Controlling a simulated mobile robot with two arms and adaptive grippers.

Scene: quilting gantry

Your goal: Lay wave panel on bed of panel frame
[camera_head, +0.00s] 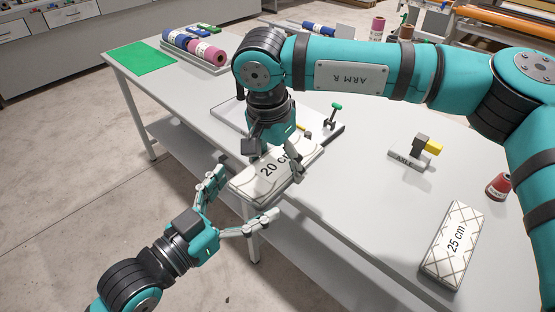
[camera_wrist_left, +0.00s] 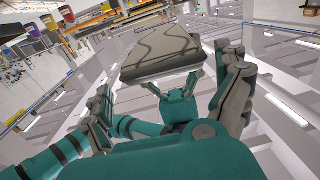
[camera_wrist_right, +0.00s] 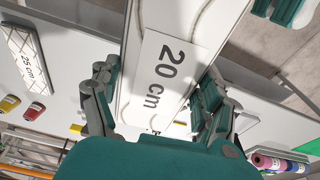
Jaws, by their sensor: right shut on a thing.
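The wave panel (camera_head: 250,183) is a pale block with curved lines and a "20 cm" label. My right gripper (camera_head: 272,160) is shut on it from above, its fingers on the two long sides; the right wrist view shows this too (camera_wrist_right: 160,75). The panel is over the table's front edge. My left gripper (camera_head: 247,193) is open and empty, below the panel's near end and apart from it; the left wrist view shows the panel (camera_wrist_left: 160,50) beyond its spread fingers. The panel frame (camera_head: 228,112) lies behind the panel, its bed partly hidden by my right arm.
A green-topped clamp (camera_head: 336,108) stands at the frame's right end. A "25 cm" panel (camera_head: 452,243) with crossed lines, a yellow-and-black block on a base (camera_head: 410,158) and a red pot (camera_head: 498,186) are to the right. Fabric rolls (camera_head: 195,48) and a green mat (camera_head: 140,58) lie at far left.

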